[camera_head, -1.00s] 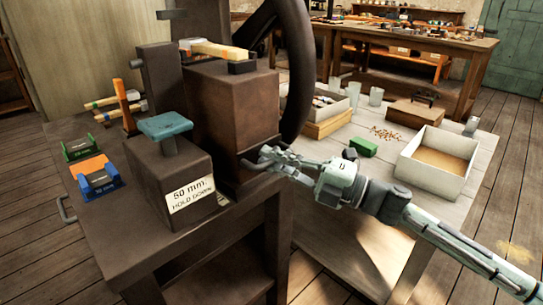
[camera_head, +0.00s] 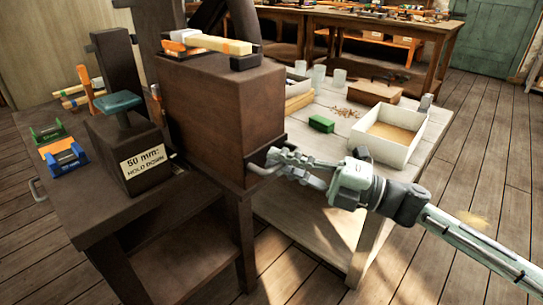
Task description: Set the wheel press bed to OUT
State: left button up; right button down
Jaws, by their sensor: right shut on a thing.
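The press bed shows as a big dark brown block (camera_head: 222,122) standing on a dark base at the edge of the dark press table (camera_head: 120,205). A grey bar handle (camera_head: 262,170) sticks out from its lower right side. My right gripper (camera_head: 280,158) is shut on this handle, its arm coming in from the right. A strip of the dark handwheel (camera_head: 242,20) shows behind the block; the rest is out of frame or hidden. No OUT marking is readable. My left gripper is not in view.
A teal-topped block (camera_head: 122,104) labelled "50 mm: HOLD DOWN" stands left of the bed. A pale table behind holds a white tray (camera_head: 418,142) and a green block (camera_head: 321,124). Floor at right is open.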

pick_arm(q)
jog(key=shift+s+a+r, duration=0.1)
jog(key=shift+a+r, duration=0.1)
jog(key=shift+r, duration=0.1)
pick_arm(e)
jog(key=shift+s+d, duration=0.7)
jog(key=c, duration=2)
grip_release()
jog(key=shift+f, duration=0.1)
jog(key=shift+c, duration=0.2)
jog(key=o, duration=0.4)
jog(key=shift+s+d, duration=0.15)
jog(key=shift+d, duration=0.1)
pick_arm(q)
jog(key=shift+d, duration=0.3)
pick_arm(e)
jog(key=shift+o, duration=0.3)
jog(key=shift+a, duration=0.1)
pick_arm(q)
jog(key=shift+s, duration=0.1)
